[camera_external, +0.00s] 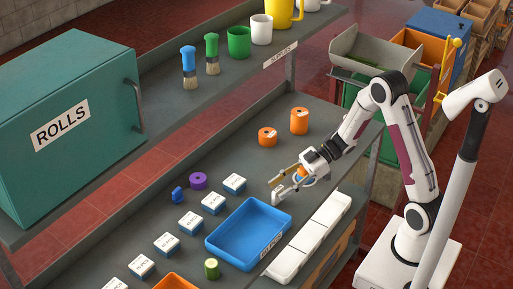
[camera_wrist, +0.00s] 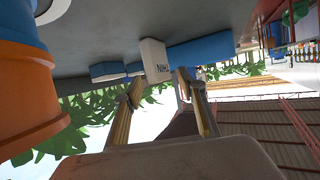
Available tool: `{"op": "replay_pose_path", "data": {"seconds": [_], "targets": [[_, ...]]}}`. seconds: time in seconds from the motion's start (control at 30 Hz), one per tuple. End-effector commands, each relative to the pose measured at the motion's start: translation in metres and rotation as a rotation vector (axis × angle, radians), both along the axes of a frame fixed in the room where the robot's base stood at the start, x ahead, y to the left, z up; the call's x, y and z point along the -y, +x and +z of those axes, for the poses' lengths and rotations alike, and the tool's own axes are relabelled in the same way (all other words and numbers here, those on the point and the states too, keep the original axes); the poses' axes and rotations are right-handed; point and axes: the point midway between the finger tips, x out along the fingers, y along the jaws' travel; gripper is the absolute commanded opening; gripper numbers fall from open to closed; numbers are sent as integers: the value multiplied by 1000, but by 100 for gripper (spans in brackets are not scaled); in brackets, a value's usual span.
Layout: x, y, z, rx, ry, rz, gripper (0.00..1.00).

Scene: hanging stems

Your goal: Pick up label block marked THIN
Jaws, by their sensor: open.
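Several white-and-blue label blocks stand in a diagonal row on the lower grey shelf; the nearest to my gripper is the upper right block (camera_external: 234,183). Their print is too small to read in the external view. In the wrist view a pale block (camera_wrist: 155,60) shows upside-down letters that seem to read THIN, ahead of and between my fingertips. My gripper (camera_external: 272,192) is open and empty, low over the shelf, to the right of the row and apart from it. Its two fingers also show in the wrist view (camera_wrist: 157,84).
A blue tray (camera_external: 214,243) lies just below my gripper, with white bins (camera_external: 310,238) to its right. A teal ROLLS cabinet (camera_external: 85,150) stands on the upper shelf.

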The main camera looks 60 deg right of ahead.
Motion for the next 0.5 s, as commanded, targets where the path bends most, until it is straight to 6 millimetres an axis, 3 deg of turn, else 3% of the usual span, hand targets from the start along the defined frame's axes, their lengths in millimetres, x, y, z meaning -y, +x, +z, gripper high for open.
{"op": "replay_pose_path", "data": {"seconds": [0.33, 0.37, 0.5], "targets": [[0, 0, 0, 0, 0, 0, 41], [0, 0, 0, 0, 0, 0, 38], [0, 0, 0, 0, 0, 0, 2]]}}
